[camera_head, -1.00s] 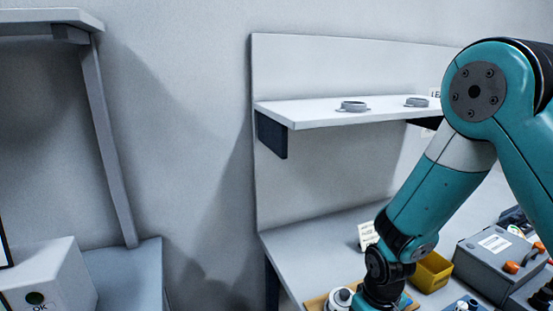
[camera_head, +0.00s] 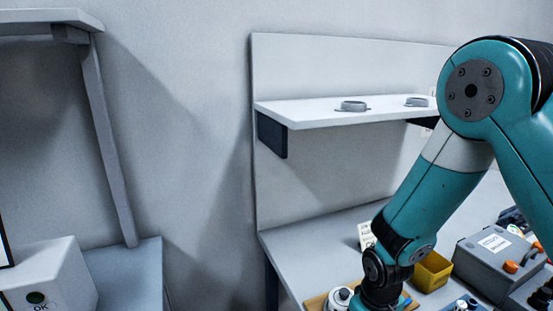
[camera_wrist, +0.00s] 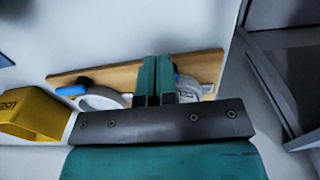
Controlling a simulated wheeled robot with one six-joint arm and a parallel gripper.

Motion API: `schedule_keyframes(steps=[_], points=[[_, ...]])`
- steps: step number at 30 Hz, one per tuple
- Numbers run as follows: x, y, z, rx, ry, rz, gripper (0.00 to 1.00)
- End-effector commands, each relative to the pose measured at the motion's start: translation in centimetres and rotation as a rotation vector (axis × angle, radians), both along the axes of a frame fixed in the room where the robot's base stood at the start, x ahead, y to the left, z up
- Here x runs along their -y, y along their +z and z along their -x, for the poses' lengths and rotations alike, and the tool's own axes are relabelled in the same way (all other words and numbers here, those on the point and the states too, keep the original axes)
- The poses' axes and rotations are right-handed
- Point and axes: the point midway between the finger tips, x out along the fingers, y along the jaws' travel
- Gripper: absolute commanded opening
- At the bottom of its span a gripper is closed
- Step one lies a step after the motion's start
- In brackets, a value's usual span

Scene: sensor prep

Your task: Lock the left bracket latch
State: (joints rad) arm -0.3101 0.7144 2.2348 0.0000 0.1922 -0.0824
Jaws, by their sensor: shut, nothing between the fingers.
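My gripper (camera_wrist: 155,82) is shut and empty, its two teal fingers together over a wooden board (camera_wrist: 123,75) in the wrist view. Two pale rounded brackets sit on the board. One bracket (camera_wrist: 103,97) is left of the fingers in that view, with a blue-ended lever (camera_wrist: 72,90) beside it. The other bracket (camera_wrist: 186,83) is just right of the fingers and partly hidden by them. Whether the fingers touch it, and how its latch stands, I cannot tell. The head view shows the board's edge (camera_head: 315,302) and a white round part (camera_head: 338,298) beside my wrist.
A yellow bin (camera_head: 432,272) stands beside the board and also shows in the wrist view (camera_wrist: 35,116). A grey box with orange knobs (camera_head: 485,258) is further right. A white shelf (camera_head: 320,116) with two grey rings is above the bench. The bench (camera_head: 315,235) is clear at left.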

Motion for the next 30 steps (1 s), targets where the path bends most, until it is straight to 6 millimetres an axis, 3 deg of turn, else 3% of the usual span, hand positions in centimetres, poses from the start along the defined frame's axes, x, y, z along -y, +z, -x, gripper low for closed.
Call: schedule_keyframes(steps=[30], points=[[-1.4,0.0,0.6,0.000,0.002,0.000,0.00]])
